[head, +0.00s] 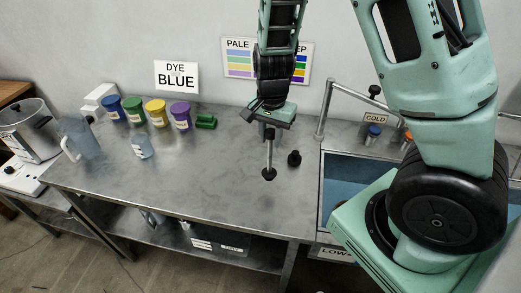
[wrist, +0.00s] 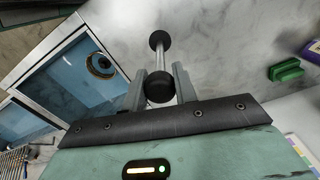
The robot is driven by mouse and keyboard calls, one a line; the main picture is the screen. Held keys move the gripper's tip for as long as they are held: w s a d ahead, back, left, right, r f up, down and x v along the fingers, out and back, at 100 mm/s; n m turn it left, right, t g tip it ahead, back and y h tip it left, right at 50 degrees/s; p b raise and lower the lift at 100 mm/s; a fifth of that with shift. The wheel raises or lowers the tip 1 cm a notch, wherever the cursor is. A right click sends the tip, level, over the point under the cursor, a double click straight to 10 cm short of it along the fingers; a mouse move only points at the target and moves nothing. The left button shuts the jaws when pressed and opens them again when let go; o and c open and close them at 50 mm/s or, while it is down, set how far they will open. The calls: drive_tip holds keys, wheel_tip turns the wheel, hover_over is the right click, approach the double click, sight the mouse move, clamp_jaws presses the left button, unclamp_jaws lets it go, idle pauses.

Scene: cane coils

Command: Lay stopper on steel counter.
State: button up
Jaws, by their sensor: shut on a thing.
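The stopper (head: 269,160), a steel rod with a black knob at each end, hangs upright from my gripper (head: 268,128) in the head view. My gripper is shut on its upper end. In the wrist view the stopper (wrist: 162,62) extends away from between the two fingers (wrist: 159,88), its near knob at the fingertips. The steel counter (head: 215,165) lies below. The lower knob is over the counter's right part, left of the sink; I cannot tell whether it touches the surface.
A small black object (head: 294,158) stands on the counter just right of the stopper. The sink (head: 345,180) with its tap (head: 325,108) is further right. Several dye tubs (head: 157,113), a green block (head: 206,121) and a small beaker (head: 142,146) stand left. The counter's front middle is clear.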

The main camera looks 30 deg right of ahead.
hover_over(269, 173)
drive_tip(key=shift+w+d+f, duration=0.1)
drive_tip(key=shift+w+f, duration=0.05)
drive_tip(key=shift+f, duration=1.45)
drive_tip(key=shift+w+d+f, duration=0.1)
drive_tip(key=shift+f, duration=1.45)
drive_tip(key=shift+f, duration=0.2)
drive_tip(key=o, duration=1)
drive_tip(key=shift+r, duration=0.1)
